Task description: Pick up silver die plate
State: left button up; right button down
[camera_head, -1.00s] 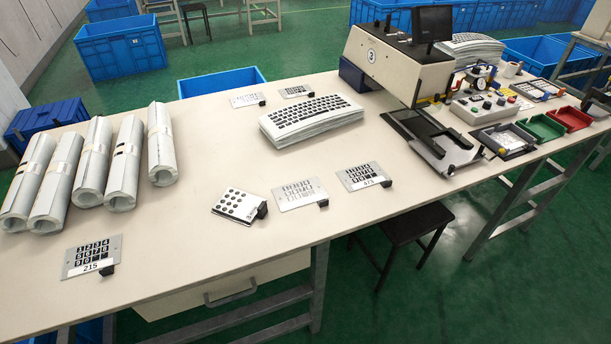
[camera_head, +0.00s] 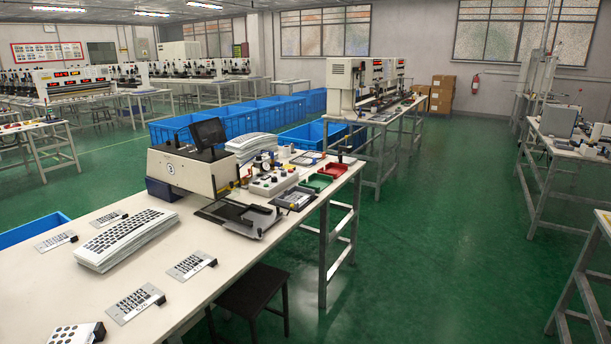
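Several silver die plates, each with a small black block at one corner, lie flat on the long cream table (camera_head: 200,295). One plate with slot cut-outs (camera_head: 190,264) lies near the front edge. Another plate (camera_head: 135,302) lies to its left, and a plate with round holes (camera_head: 75,335) is partly cut off at the bottom edge. Two more plates (camera_head: 108,218) (camera_head: 56,240) lie at the far left side. I cannot tell which one the task names. Neither of my grippers is in view.
A stack of printed keypad films (camera_head: 125,240) lies mid-table. A press machine numbered 3 (camera_head: 185,172), a control box (camera_head: 273,182), a green tray (camera_head: 313,182) and a red tray (camera_head: 333,170) stand further right. A black stool (camera_head: 250,288) is by the front edge. Green floor at right is clear.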

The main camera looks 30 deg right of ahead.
aim_at(300, 159)
jog(key=z, duration=0.85)
jog(key=i, duration=1.05)
jog(key=z, duration=0.7)
jog(key=i, duration=1.8)
jog(key=u, duration=1.1)
jog(key=i, duration=0.25)
jog(key=u, duration=0.05)
